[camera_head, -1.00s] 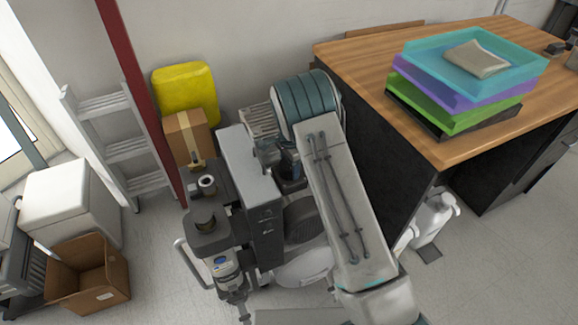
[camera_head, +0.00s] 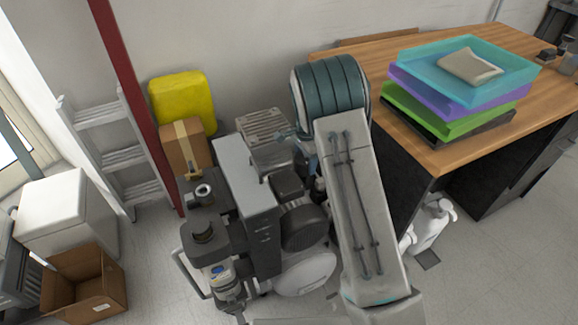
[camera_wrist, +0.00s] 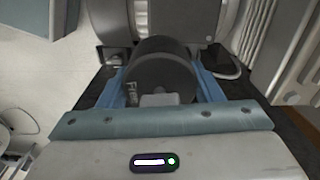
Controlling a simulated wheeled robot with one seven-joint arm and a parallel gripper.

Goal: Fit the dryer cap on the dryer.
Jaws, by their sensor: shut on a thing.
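The dryer cap (camera_wrist: 160,68) is a dark round piece with pale lettering on its side, seen in the wrist view. My gripper (camera_wrist: 160,80) has blue fingers on both sides of it and is shut on it. In the head view my arm hides the cap and most of my gripper. I take the dryer (camera_head: 203,194) to be the dark upright column with a pale ring at its open top, left of the grey cabinet. My gripper is well to the right of it, apart from it.
The grey cabinet (camera_head: 246,178) and a dark round compressor part (camera_head: 303,229) stand between the column and my arm. A second dark-topped cylinder (camera_head: 204,231) stands in front of the column. A wooden desk (camera_head: 440,160) is close on the right. A red post (camera_head: 135,105) rises behind left.

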